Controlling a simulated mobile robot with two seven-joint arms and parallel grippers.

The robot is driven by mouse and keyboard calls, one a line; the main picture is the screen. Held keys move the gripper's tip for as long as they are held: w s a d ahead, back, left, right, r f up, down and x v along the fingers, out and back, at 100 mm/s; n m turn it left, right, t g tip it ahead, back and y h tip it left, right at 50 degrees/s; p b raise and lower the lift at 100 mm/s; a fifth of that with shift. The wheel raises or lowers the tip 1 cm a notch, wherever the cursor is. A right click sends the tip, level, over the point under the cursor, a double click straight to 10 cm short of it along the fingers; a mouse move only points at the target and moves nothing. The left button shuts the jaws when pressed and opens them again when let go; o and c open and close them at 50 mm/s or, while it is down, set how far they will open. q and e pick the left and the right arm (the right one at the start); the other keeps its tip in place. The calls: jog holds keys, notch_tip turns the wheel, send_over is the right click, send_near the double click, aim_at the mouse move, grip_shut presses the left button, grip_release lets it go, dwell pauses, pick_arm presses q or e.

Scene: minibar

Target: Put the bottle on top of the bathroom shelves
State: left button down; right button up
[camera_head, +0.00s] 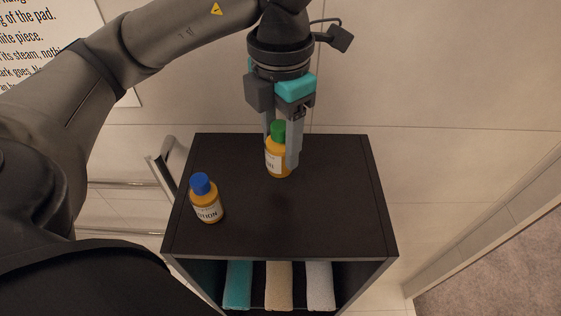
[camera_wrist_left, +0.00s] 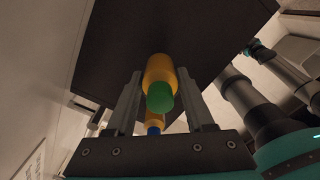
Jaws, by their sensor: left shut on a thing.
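A yellow bottle with a green cap (camera_head: 274,166) is between the fingers of my left gripper (camera_head: 280,150), which is shut on it. The bottle is upright, at the dark top of the shelves (camera_head: 320,215); I cannot tell whether its base touches the top. It also shows in the left wrist view (camera_wrist_left: 159,78), between the two fingers. A second yellow bottle with a blue cap (camera_head: 207,203) stands on the shelf top, nearer the front left, apart from the gripper. My right gripper is not in view.
Rolled towels, teal (camera_head: 238,285), beige (camera_head: 279,286) and white (camera_head: 320,286), lie in the compartment below the top. A tiled wall (camera_head: 440,80) stands behind. The right and front middle of the top are clear. A towel rail (camera_head: 125,184) is at the left.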

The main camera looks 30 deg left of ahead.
aim_at(280, 162)
pick_arm(q)
jog(key=shift+f, duration=2.35)
jog(key=shift+f, duration=0.15)
jog(key=shift+c, duration=1.4)
grip_release()
jog(key=shift+r, duration=0.2)
notch_tip(280, 162, up, 12)
jog(key=shift+p, duration=0.5)
